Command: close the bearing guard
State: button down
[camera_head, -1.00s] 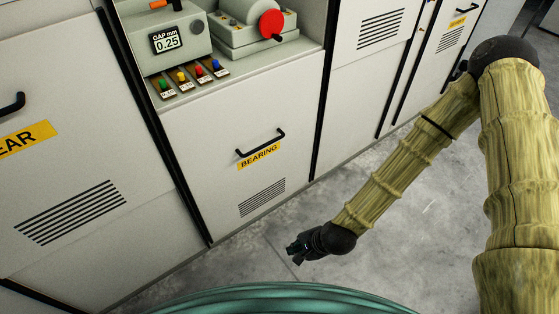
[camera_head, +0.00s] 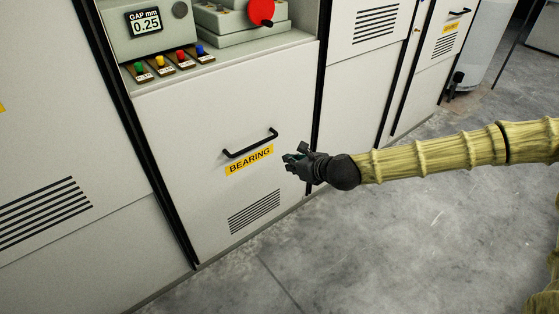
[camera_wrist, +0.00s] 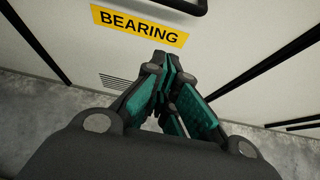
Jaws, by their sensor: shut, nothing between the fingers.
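The bearing guard (camera_head: 190,150) is a pale panel with a black bar handle (camera_head: 250,144) and a yellow BEARING label (camera_head: 249,160). It stands upright below the ledge and looks about flush with the panels beside it; I cannot tell whether a small gap remains. My gripper (camera_head: 290,164) is shut and empty, just right of the label and below the handle's right end. In the wrist view the shut fingertips (camera_wrist: 163,62) point at the guard below the label (camera_wrist: 139,25), and part of the handle (camera_wrist: 190,5) shows at the top edge. Contact with the guard cannot be told.
Neighbouring panels (camera_head: 358,80) stand to the right. The grey concrete floor (camera_head: 370,245) in front is clear.

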jog(key=b+x, duration=0.2)
jog(key=x, duration=0.8)
notch_tip(320, 180, up, 4)
jog(key=shift+w+a, duration=0.15)
jog(key=shift+r, duration=0.1)
notch_tip(320, 180, up, 67)
jog(key=p, duration=4)
jog(key=shift+w, duration=0.1)
jog(key=shift+f, duration=0.2)
